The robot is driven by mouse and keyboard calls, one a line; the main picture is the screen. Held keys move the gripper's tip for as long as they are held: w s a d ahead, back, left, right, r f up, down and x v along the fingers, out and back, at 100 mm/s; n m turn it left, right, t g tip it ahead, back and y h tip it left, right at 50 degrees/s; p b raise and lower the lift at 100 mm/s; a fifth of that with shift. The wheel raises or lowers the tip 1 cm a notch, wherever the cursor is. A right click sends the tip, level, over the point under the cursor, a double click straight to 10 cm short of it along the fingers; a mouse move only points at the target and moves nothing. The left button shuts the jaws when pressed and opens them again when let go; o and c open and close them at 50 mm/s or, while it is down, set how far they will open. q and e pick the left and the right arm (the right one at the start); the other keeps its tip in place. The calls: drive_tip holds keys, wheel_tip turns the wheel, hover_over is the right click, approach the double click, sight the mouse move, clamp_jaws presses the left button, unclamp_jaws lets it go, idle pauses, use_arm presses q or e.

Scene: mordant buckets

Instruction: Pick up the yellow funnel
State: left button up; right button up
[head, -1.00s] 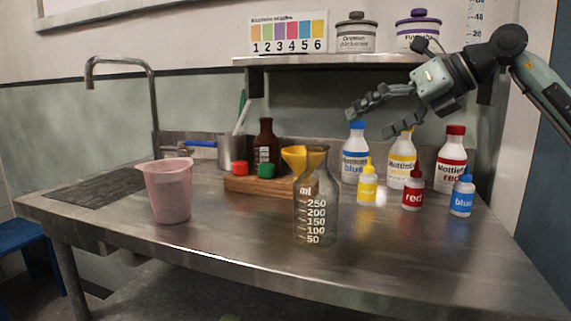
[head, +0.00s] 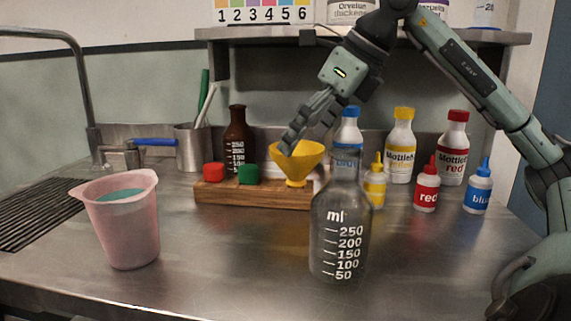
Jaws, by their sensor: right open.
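The yellow funnel (head: 310,161) stands upright, wide mouth up, at the right end of a wooden block (head: 250,194) on the steel worktop. My right gripper (head: 291,141) comes down from the upper right, open and empty. Its fingertips overlap the left part of the funnel's rim in the head view; I cannot tell whether they touch it. One finger largely hides the other. My left gripper is not in view.
A glass flask (head: 340,236) stands in front of the block's right end. A red cap (head: 213,173) and a green cap (head: 249,174) sit left of the funnel. Several dye bottles stand right. A pink jug (head: 124,226) stands left. A shelf (head: 420,37) runs above.

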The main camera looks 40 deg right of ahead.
sight(286, 164)
drive_tip(key=shift+w+a+f, duration=0.15)
drive_tip(key=shift+f, duration=0.4)
drive_tip(key=x, duration=0.1)
drive_tip(key=p+x, duration=0.1)
drive_tip(key=x, duration=0.3)
drive_tip(key=shift+w+a, duration=0.1)
drive_tip(key=shift+a, duration=0.2)
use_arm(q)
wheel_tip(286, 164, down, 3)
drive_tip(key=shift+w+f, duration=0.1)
use_arm(e)
drive_tip(key=shift+c, duration=0.2)
drive_tip(key=c, duration=1)
drive_tip(key=shift+c, duration=0.3)
